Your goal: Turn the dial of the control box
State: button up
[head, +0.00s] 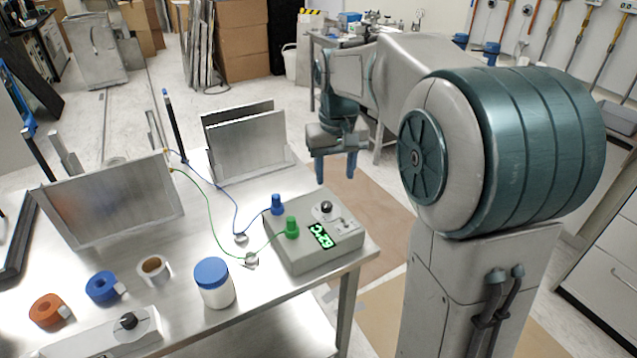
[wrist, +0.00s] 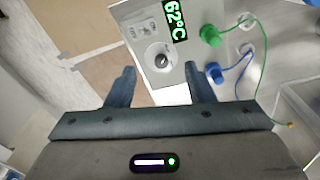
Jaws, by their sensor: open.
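The control box (head: 318,245) is a grey box at the right edge of the metal table. Its black dial (head: 326,207) sits on the top face near the far right corner, beside a green-lit display (head: 320,236). In the wrist view the dial (wrist: 162,60) lies ahead of my fingers, and the display (wrist: 175,20) shows 62°C. A blue plug (head: 278,204) and a green plug (head: 291,227) with wires stand on the box. My gripper (head: 335,168) is open and empty, above and beyond the box, apart from the dial; it also shows in the wrist view (wrist: 157,88).
A white jar with a blue lid (head: 213,282), tape rolls (head: 102,287) and another small box with a black knob (head: 128,322) stand on the table (head: 190,235). Upright metal plates (head: 245,140) are at its back.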

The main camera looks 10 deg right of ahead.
send_over(327, 204)
jog(key=shift+g, duration=0.3)
notch_tip(327, 204, down, 14)
jog(key=shift+s+f+p, duration=0.1)
jog(key=shift+p, duration=0.35)
jog(key=shift+c, duration=0.3)
jog(key=c, duration=0.9)
